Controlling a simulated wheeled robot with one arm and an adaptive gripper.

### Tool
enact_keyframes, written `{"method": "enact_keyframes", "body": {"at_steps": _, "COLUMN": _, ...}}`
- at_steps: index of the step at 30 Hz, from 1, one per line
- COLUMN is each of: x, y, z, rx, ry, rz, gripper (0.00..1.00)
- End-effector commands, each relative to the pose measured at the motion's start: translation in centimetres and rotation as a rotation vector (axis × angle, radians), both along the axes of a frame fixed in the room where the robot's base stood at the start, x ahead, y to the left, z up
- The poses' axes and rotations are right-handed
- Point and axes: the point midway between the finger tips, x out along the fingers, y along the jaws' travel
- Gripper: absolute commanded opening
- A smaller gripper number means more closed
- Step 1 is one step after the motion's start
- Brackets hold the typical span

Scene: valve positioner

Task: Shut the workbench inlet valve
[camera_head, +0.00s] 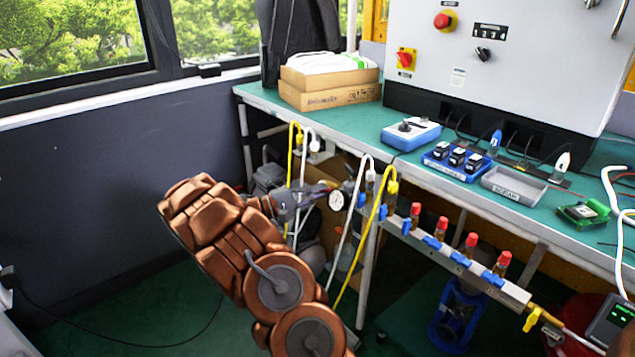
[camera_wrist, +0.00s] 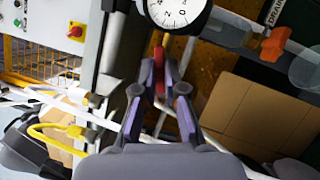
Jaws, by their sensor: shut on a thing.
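A slim red handle (camera_wrist: 160,72) stands between the two fingertips of my gripper (camera_wrist: 161,84) in the wrist view, and the fingers are closed on it. I take it for the workbench inlet valve's handle; no label on it is readable. Much of the valve body is hidden behind the fingers. A round white dial gauge (camera_wrist: 175,10) sits just beyond the handle. In the head view my gripper (camera_head: 318,190) is at the left end of the pipework under the bench edge, beside the gauge (camera_head: 336,201).
A metal manifold (camera_head: 455,262) with blue levers and red-capped fittings runs along the bench front. Yellow (camera_head: 375,225) and white hoses hang close to my gripper. An orange valve handle (camera_wrist: 275,45) beside a DRAIN label and a cardboard box (camera_wrist: 255,115) show in the wrist view.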

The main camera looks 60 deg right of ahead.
Motion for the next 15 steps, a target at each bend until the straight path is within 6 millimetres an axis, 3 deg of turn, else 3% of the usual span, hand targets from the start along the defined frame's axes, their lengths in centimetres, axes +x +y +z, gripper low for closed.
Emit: {"method": "enact_keyframes", "body": {"at_steps": 15, "x": -0.26, "y": 0.07, "z": -0.05, "rx": 0.134, "ry": 0.474, "rz": 0.000, "gripper": 0.00}}
